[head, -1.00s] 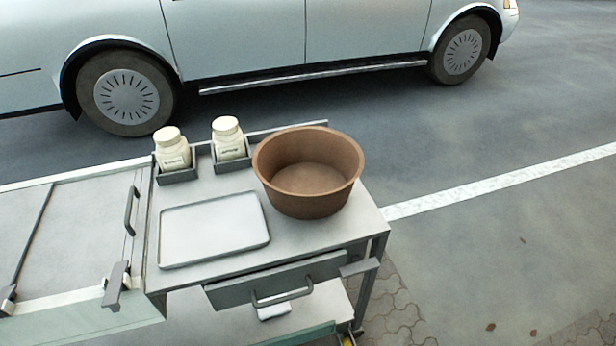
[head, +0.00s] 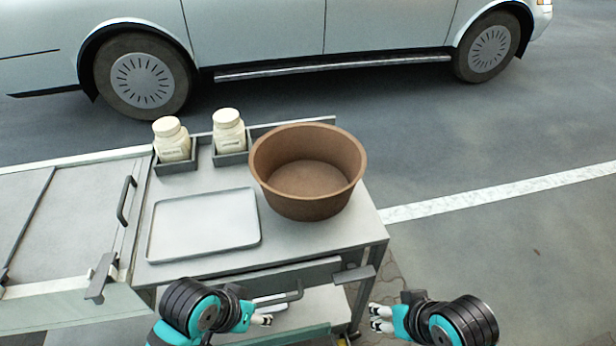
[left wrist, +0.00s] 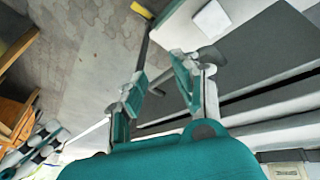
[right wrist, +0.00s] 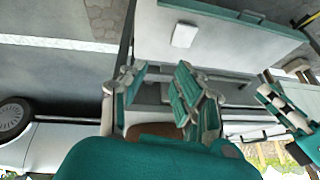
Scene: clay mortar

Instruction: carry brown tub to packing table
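The brown tub (head: 307,205) is an empty, round, wide-rimmed tub, upright on the right part of a grey table (head: 362,226). My left gripper (head: 268,319) is in front of the table's drawer, below and left of the tub, and touches nothing that I can make out. In the left wrist view its fingers (left wrist: 158,90) are apart with nothing between them. My right gripper (head: 374,318) is off the table's front right corner, below and right of the tub. In the right wrist view its fingers (right wrist: 158,92) are apart and empty. No packing table can be made out for certain.
A flat tray (head: 203,248) lies left of the tub. Two white jars (head: 172,147) (head: 229,139) stand in small holders at the table's back. A handled cabinet top (head: 60,225) adjoins on the left. A car (head: 262,40) stands behind; pavement on the right is open.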

